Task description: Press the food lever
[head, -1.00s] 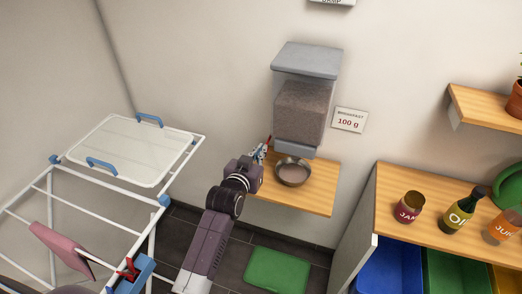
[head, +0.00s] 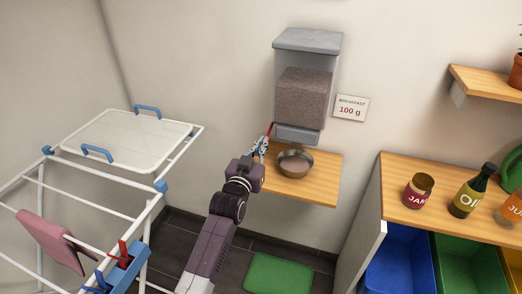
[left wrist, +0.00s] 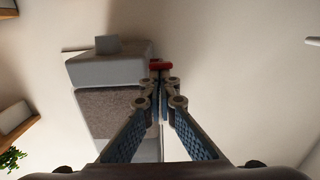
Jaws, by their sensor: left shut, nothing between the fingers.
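The food dispenser (head: 303,98) hangs on the wall, a clear hopper of brown food with a grey lid. Its small red lever (head: 270,130) shows at the lower left side, partly hidden by my gripper. My left gripper (head: 262,145) is shut and empty, its tips close beside the lever. In the left wrist view the red lever (left wrist: 160,66) lies just beyond the shut fingertips (left wrist: 159,80); I cannot tell whether they touch. A metal bowl (head: 295,163) stands under the dispenser; what is in it is unclear. My right gripper is not in view.
The bowl stands on a small wooden shelf (head: 325,187). A sign reading 100 g (head: 351,108) is right of the dispenser. A drying rack (head: 85,190) stands left, a wooden counter (head: 400,172) with a jar and bottles right. A green mat (head: 277,274) lies below.

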